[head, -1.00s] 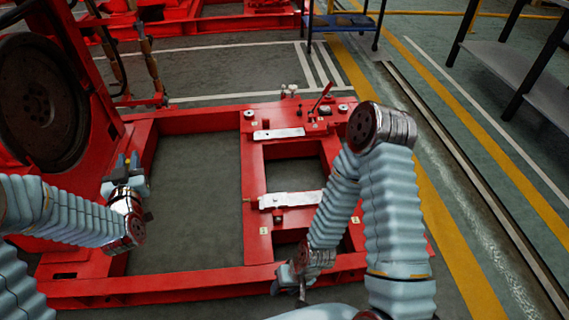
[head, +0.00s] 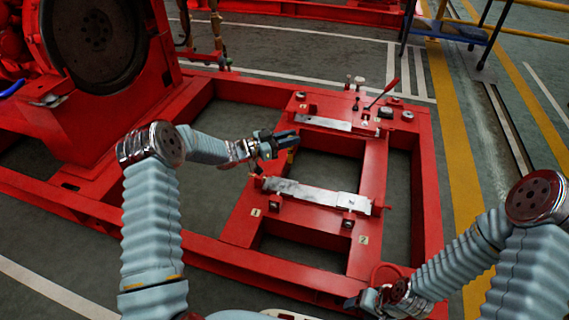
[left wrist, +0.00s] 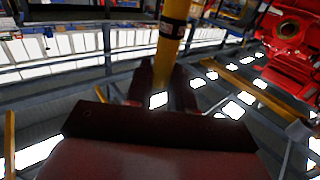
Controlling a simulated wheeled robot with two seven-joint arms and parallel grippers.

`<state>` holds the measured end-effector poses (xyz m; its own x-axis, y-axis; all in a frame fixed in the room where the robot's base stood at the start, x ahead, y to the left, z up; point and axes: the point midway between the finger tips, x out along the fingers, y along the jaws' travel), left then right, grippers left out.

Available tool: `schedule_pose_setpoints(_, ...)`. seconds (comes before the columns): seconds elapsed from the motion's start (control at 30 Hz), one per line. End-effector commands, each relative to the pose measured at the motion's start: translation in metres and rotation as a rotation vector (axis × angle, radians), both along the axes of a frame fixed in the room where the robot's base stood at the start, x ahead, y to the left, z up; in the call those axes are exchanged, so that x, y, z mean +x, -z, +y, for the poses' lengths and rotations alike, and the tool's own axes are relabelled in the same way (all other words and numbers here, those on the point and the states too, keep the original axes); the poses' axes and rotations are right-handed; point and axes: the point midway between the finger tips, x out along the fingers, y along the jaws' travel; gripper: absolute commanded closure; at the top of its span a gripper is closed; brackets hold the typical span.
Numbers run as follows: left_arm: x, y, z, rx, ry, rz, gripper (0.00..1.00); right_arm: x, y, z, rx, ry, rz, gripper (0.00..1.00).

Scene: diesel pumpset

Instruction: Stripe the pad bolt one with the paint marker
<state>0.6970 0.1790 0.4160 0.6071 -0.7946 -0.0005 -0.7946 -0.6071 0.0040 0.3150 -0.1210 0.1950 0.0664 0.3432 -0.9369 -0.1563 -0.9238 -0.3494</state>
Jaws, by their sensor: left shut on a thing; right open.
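The paint marker (left wrist: 172,35) is a yellow rod with a dark band, upright between the left wrist view's two dark fingers. A little of the marker (head: 291,156) shows in the head view. My left gripper (head: 290,141) is shut on it, above the red frame near the front metal plate's left end. A small "1" tag (head: 255,212) lies on the red pad in front of that plate, with a dark bolt head, pad bolt one (head: 274,206), beside it. My right gripper (head: 362,301) is open low at the front edge, partly hidden by its arm.
A second tag, "2" (head: 363,240), lies right of tag 1, near another bolt (head: 348,223). The front metal plate (head: 315,195) and rear plate (head: 323,123) lie across the frame. A red-handled lever (head: 382,94) rises at the back. A big flywheel (head: 97,42) stands at left.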

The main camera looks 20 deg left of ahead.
Motion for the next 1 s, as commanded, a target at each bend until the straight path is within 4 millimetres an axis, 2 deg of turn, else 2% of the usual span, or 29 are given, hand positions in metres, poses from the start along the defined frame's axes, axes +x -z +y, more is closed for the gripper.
schedule_pose_setpoints(0.03, 0.001, 0.022, 0.008, -0.001, 0.015, -0.002, 0.99, 0.0, 0.012, -0.001, -0.001, 0.001, 0.0, 0.4)
schedule_pose_setpoints(0.1, 0.0, 0.035, 0.015, -0.001, 0.037, -0.003, 0.99, 0.001, 0.016, -0.001, -0.002, 0.004, 0.0, 0.4)
schedule_pose_setpoints(0.2, 0.0, 0.044, 0.02, 0.0, 0.051, -0.004, 0.99, 0.001, 0.018, -0.002, -0.002, 0.004, 0.0, 0.4)
schedule_pose_setpoints(0.67, -0.002, 0.046, 0.023, 0.005, 0.055, -0.005, 0.99, 0.001, 0.02, -0.002, -0.002, 0.005, -0.001, 0.4)
schedule_pose_setpoints(0.73, -0.003, 0.048, 0.025, 0.008, 0.053, -0.005, 0.99, 0.001, 0.024, -0.002, -0.002, 0.005, -0.002, 0.4)
schedule_pose_setpoints(1.0, -0.003, 0.076, 0.024, 0.007, 0.054, -0.006, 0.99, 0.002, 0.053, -0.002, -0.003, 0.009, -0.008, 0.4)
